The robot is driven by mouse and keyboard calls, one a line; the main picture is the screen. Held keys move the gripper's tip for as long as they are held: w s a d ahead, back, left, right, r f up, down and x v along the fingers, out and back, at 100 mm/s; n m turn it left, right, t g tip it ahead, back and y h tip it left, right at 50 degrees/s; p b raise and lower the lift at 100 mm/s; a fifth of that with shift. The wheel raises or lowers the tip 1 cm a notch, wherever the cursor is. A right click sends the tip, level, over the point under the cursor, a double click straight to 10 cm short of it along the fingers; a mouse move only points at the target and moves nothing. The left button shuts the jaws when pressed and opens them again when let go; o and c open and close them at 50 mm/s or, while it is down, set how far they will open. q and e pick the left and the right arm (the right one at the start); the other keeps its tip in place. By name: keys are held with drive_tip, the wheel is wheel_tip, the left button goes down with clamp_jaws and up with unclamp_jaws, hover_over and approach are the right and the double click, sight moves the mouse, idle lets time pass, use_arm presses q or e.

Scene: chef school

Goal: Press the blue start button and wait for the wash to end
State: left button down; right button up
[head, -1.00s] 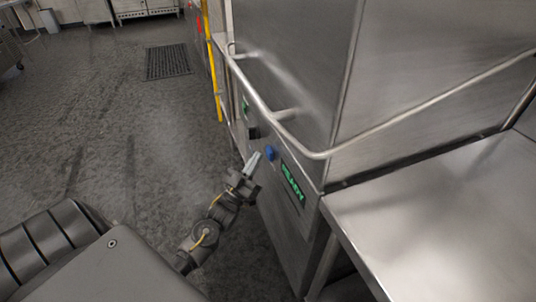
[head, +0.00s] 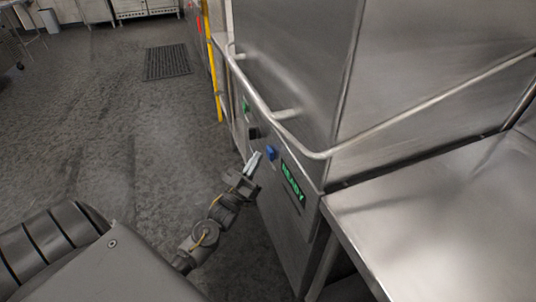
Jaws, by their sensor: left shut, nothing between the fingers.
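The blue start button (head: 271,153) is on the front panel of the steel dishwasher (head: 285,65). A green-lit display (head: 293,184) to its right reads READY. My left gripper (head: 256,156) is shut and empty, its fingertips just left of the button. A small gap seems to show between tips and button, but I cannot tell the depth. My right gripper is not in view.
A bar handle (head: 262,104) runs around the dishwasher hood above the panel. A black control (head: 253,132) and a green one (head: 245,104) sit left of the button. A steel table (head: 440,215) adjoins on the right. The floor to the left is open, with a dark mat (head: 167,63).

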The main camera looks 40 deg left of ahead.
use_arm(q)
drive_tip(key=shift+w+d, duration=0.1)
drive_tip(key=shift+w, duration=0.05)
drive_tip(key=shift+w+d, duration=0.15)
drive_tip(key=shift+w, duration=0.1)
drive_tip(key=shift+w+d, duration=0.3)
drive_tip(key=shift+w, duration=0.1)
idle(1.0)
drive_tip(key=shift+s+a, duration=0.1)
drive_tip(key=shift+s, duration=0.05)
drive_tip(key=shift+s+a, duration=0.45)
drive_tip(key=shift+s, duration=0.15)
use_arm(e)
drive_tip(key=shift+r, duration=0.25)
use_arm(q)
drive_tip(key=shift+s, duration=0.1)
use_arm(e)
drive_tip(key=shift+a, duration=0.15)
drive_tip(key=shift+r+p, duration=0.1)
drive_tip(key=shift+p, duration=0.25)
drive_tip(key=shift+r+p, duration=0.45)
use_arm(q)
drive_tip(key=s+a, duration=0.1)
drive_tip(key=s, duration=0.1)
drive_tip(key=s+a, duration=0.1)
drive_tip(key=s, duration=0.1)
drive_tip(key=shift+a, duration=0.4)
